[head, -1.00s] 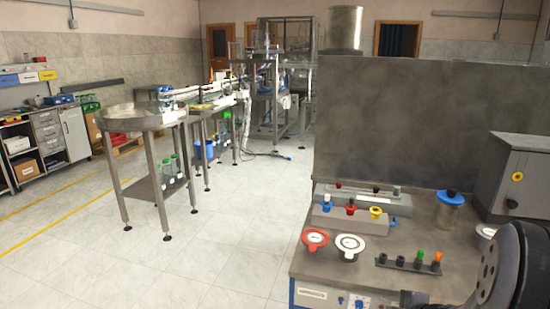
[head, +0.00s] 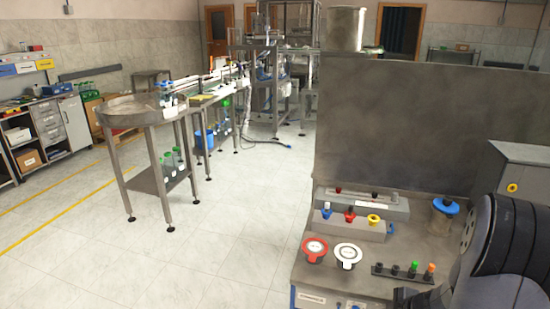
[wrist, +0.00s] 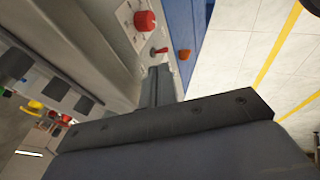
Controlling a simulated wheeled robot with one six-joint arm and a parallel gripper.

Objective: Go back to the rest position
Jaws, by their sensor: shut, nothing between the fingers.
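My gripper (wrist: 158,86) shows in the wrist view with its dark fingers together and nothing between them. It points at the front of a control panel with a red knob (wrist: 145,20), a small red-tipped switch (wrist: 158,51) and an orange-red knob (wrist: 184,54). I cannot tell whether the fingertips touch the panel. In the head view my dark arm is at the lower right, in front of the grey workbench (head: 345,280); the fingers are not clearly visible there.
On the bench are a red ring (head: 314,250), a white ring (head: 348,256), a block with coloured knobs and a blue-lidded jar (head: 445,217). A grey cabinet (head: 520,175) stands at the right. A round steel table (head: 140,113) is at left. The floor between is clear.

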